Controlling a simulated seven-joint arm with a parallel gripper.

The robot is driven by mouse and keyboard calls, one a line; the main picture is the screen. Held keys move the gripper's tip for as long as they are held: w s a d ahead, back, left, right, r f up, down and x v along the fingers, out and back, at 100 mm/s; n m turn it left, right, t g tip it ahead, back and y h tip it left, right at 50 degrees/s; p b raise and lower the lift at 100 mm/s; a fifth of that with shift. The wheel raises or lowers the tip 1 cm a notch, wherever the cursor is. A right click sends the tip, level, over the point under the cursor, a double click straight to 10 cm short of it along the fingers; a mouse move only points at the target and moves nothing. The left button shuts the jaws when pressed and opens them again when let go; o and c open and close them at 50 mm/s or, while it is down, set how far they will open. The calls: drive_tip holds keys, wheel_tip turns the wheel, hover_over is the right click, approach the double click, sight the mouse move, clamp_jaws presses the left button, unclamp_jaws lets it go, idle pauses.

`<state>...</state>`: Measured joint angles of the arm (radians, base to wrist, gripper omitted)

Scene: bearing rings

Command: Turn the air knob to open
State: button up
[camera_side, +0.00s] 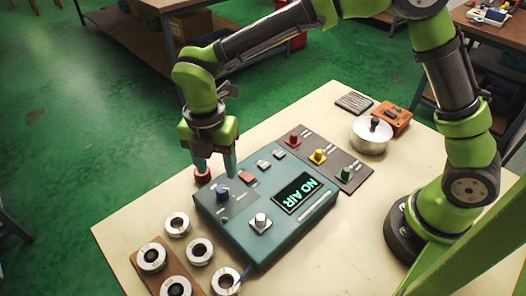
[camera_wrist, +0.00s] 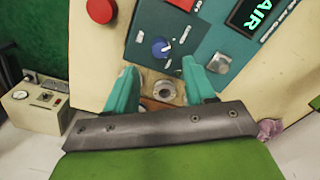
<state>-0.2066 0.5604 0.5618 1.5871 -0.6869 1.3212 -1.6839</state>
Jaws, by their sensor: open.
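A teal control box (camera_side: 275,233) lies on the table with a lit display (camera_side: 297,193) reading "NO AIR". A blue knob (camera_side: 222,194) sits on a dark plate at the box's left end. In the wrist view the blue knob (camera_wrist: 160,47) has a pale pointer mark toward the right. A light grey knob (camera_side: 260,220) stands near the box's front edge. My gripper (camera_side: 214,172) is open and empty, pointing down above the left end of the box, near the blue knob. In the wrist view its fingers (camera_wrist: 158,76) are spread, with the blue knob beyond the gap between them.
A red mushroom button (camera_side: 202,175) is beside the box's back left. Several metal rings (camera_side: 177,224) lie at the front left, some on a brown board (camera_side: 150,243). A dark panel (camera_side: 333,165) with coloured knobs and a lidded metal pot (camera_side: 370,138) stand behind, to the right.

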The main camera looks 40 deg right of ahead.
sight(221, 189)
wheel_tip(221, 189, down, 7)
drive_tip(key=shift+s+d+r, duration=0.1)
idle(0.3)
clamp_jaws()
